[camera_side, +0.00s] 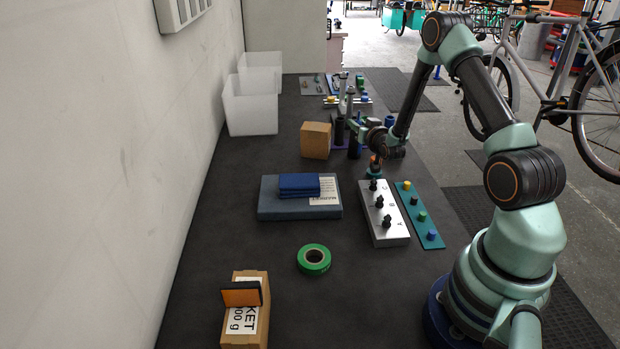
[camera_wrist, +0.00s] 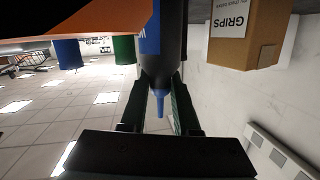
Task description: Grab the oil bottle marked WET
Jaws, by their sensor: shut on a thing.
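My gripper (camera_wrist: 159,92) is shut on a dark bottle (camera_wrist: 172,45) with a blue nozzle, one finger on each side of its neck. A blue label shows on the bottle's side in the wrist view, with only part of a white letter, like a W, in sight. In the side view my gripper (camera_side: 353,124) is over the purple mat at the middle of the bench, with dark bottles around it. The fingers and wrist partly hide the bottles there, and I cannot tell whether the held one touches the mat.
A cardboard box marked GRIPS (camera_wrist: 232,42) stands close beside the bottle; the box (camera_side: 315,140) is left of my gripper in the side view. A grey switch block (camera_side: 386,227), blue case (camera_side: 275,207), green tape roll (camera_side: 314,260) and white bins (camera_side: 250,114) are also on the bench.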

